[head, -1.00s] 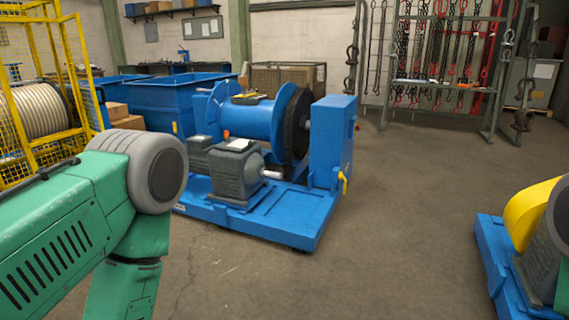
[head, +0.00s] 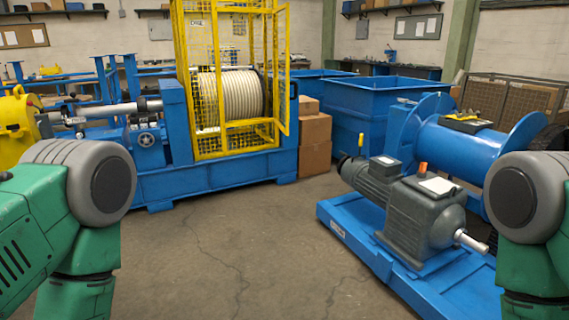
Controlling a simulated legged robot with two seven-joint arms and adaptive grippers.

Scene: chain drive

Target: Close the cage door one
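A yellow mesh cage (head: 207,75) stands on a blue machine, left of the picture's middle. A large drum wound with pale rope (head: 238,95) sits inside it. A narrow yellow mesh door panel (head: 283,65) at the cage's right side stands out at an angle and appears open. The cage front shows an opening onto the drum. My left arm is at the lower left and my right arm at the right edge, both well apart from the cage. Neither gripper is in view.
Brown boxes (head: 314,142) are stacked right of the cage, beside a blue bin (head: 385,115). A blue winch base (head: 345,228) with a grey gearbox (head: 425,218) stands at the right. Concrete floor (head: 225,240) between me and the cage is clear.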

